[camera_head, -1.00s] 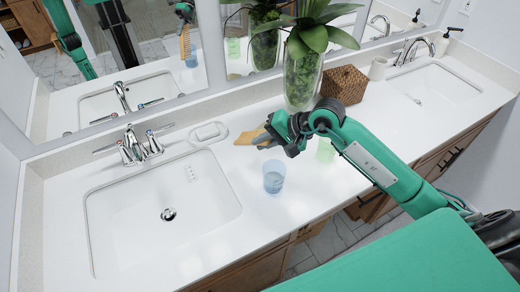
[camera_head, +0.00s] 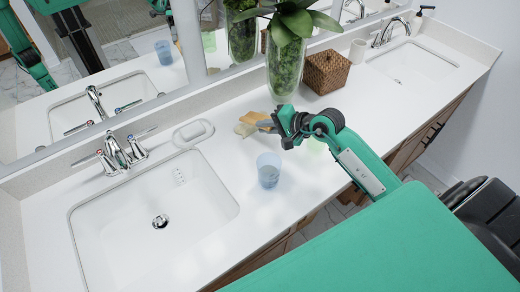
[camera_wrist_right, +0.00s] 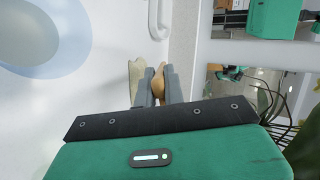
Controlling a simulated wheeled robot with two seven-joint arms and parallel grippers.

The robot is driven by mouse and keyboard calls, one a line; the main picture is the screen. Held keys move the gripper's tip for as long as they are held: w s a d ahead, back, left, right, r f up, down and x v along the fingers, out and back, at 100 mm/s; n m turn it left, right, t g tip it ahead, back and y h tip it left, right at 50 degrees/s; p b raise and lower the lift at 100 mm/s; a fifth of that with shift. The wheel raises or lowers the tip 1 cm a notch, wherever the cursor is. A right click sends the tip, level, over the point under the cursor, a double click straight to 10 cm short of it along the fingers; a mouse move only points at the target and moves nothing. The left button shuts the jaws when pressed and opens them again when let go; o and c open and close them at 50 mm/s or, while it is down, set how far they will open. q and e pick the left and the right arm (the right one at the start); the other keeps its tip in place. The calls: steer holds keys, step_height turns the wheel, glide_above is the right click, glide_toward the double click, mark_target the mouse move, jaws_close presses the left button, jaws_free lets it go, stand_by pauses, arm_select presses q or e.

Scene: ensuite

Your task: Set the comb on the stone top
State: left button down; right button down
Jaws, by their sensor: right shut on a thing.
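My right gripper (camera_head: 268,123) is shut on the tan wooden comb (camera_head: 254,118), low over the white stone top (camera_head: 222,138) between the soap dish and the tumbler. In the right wrist view the comb (camera_wrist_right: 157,82) shows as a brown piece between the two grey fingers (camera_wrist_right: 157,88). Most of the comb is hidden by the fingers. I cannot tell whether it touches the top. A pale, cream-coloured thing (camera_head: 245,130) lies beside the comb; it also shows left of the fingers in the right wrist view (camera_wrist_right: 136,75). My left gripper is not in view.
A clear blue tumbler (camera_head: 269,171) stands just in front of my right gripper. A white soap dish (camera_head: 194,132) and a sink (camera_head: 150,215) are to the left. A plant vase (camera_head: 286,68) and a woven box (camera_head: 326,72) stand behind, near the mirror (camera_head: 120,75).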

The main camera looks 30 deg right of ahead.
steer(key=shift+f+b, duration=1.7)
steer(key=shift+f, duration=0.75)
steer(key=c, duration=1.6)
jaws_free()
steer(key=shift+c, duration=0.2)
steer(key=shift+s, duration=0.1)
steer(key=v, duration=0.8)
steer(key=shift+b, duration=0.45)
